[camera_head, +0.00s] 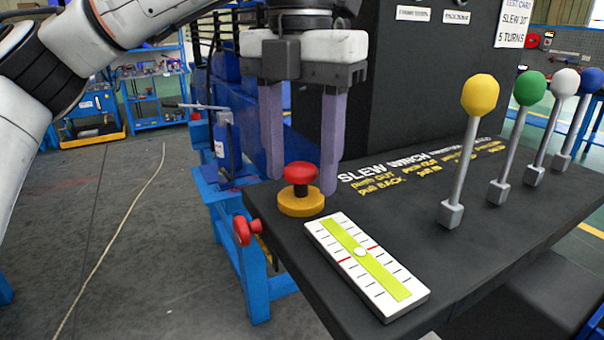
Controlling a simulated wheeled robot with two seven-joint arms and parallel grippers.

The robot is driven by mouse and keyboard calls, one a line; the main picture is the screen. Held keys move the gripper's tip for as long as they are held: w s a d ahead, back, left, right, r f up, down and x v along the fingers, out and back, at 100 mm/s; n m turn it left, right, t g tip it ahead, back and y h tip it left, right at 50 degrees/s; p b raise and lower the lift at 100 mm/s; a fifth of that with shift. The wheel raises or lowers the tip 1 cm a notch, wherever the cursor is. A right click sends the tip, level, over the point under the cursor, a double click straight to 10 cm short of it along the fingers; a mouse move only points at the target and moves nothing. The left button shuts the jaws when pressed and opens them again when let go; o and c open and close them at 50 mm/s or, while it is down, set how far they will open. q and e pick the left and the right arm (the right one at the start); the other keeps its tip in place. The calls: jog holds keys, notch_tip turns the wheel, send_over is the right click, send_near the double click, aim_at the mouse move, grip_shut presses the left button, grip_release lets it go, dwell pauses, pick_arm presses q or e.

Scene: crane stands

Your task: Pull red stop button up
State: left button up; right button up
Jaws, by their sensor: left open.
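The red stop button (300,173) is a red mushroom cap on a yellow round base (301,202), at the left corner of the black console top (390,245). My left gripper (300,185) points down from above with its two purple-grey fingers apart. One finger is to the left of the red cap and a little behind it, the other to its right. The gripper is open, and I see no clear contact with the cap. My right gripper is not in view.
A white level gauge (367,266) lies in front of the button. Levers with yellow (480,94), green (528,88), white and blue knobs stand on the right. A dark panel rises behind.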

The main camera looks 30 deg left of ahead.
aim_at(301, 165)
pick_arm(q)
jog(key=shift+r+p, duration=1.3)
jog(key=shift+r, duration=0.2)
jog(key=shift+r+p, duration=0.3)
jog(key=shift+r, duration=1.7)
